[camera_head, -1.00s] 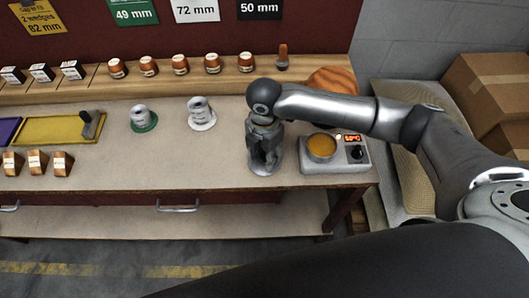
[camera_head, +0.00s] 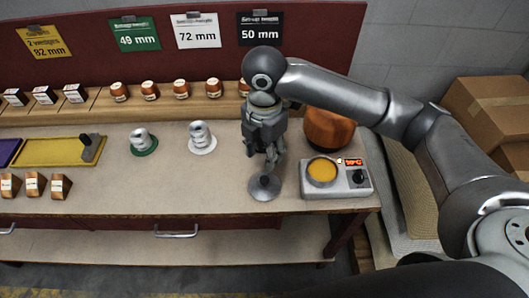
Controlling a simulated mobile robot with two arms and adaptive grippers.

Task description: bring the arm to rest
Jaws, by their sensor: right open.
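My right arm comes in from the right and reaches over the bench (camera_head: 225,185). Its gripper (camera_head: 271,168) points down, open and with nothing visible between its fingers. It hangs over a small grey metal piece with a round base (camera_head: 264,188) that stands near the bench's front edge. The fingertips look just above or behind the top of this piece; the exact gap cannot be told. My left gripper is not in view.
White (camera_head: 202,138) and green-based (camera_head: 143,142) spools stand to the left. Cardboard boxes (camera_head: 487,108) are at far right.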

